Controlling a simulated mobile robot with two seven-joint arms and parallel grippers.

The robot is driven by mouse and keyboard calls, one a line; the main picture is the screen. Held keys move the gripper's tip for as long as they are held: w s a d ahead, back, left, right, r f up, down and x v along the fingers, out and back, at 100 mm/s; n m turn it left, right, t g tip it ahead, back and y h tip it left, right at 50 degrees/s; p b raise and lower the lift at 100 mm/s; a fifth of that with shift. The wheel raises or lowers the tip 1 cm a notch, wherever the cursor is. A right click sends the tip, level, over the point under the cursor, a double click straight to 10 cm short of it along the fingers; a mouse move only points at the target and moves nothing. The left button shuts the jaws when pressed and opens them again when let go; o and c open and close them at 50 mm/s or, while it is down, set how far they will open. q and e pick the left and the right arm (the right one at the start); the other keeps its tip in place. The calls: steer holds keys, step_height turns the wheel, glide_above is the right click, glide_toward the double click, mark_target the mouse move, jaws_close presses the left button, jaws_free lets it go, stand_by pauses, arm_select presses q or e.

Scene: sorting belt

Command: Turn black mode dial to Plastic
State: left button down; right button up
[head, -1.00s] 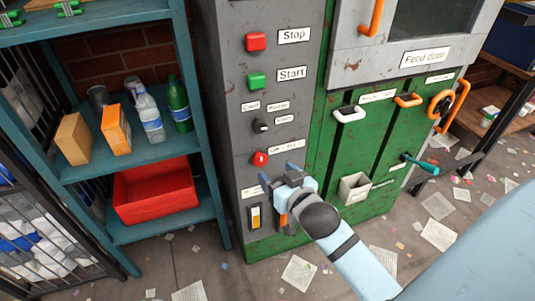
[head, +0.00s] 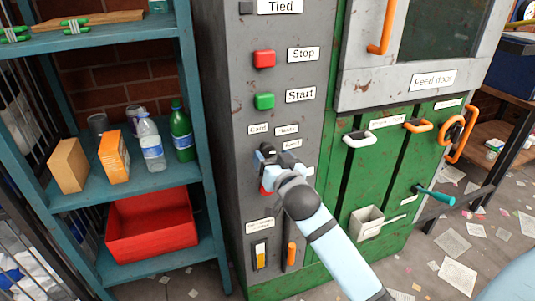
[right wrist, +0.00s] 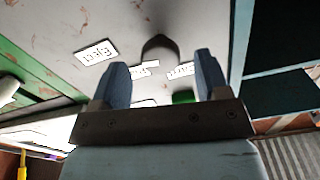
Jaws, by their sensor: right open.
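The black mode dial is on the grey panel of the machine, below the green Start button (head: 264,101). In the head view my right gripper (head: 278,157) is in front of it and mostly hides it. Small white labels (head: 287,130) sit around that spot; their print is too small to read surely. In the right wrist view a dark round knob (right wrist: 160,46), which looks like the dial, shows between and beyond the open, empty fingers (right wrist: 155,78). Its pointing direction cannot be made out. My left gripper is not in view.
The red Stop button (head: 264,59) is above Start. A red button is partly hidden below my right gripper. A yellow-and-white switch (head: 259,255) and an orange handle (head: 291,254) are lower. A teal shelf (head: 195,215) with bottles and boxes stands left.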

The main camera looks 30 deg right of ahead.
mark_target(269, 153)
steer(key=shift+x, duration=1.75)
steer(key=c, duration=0.9)
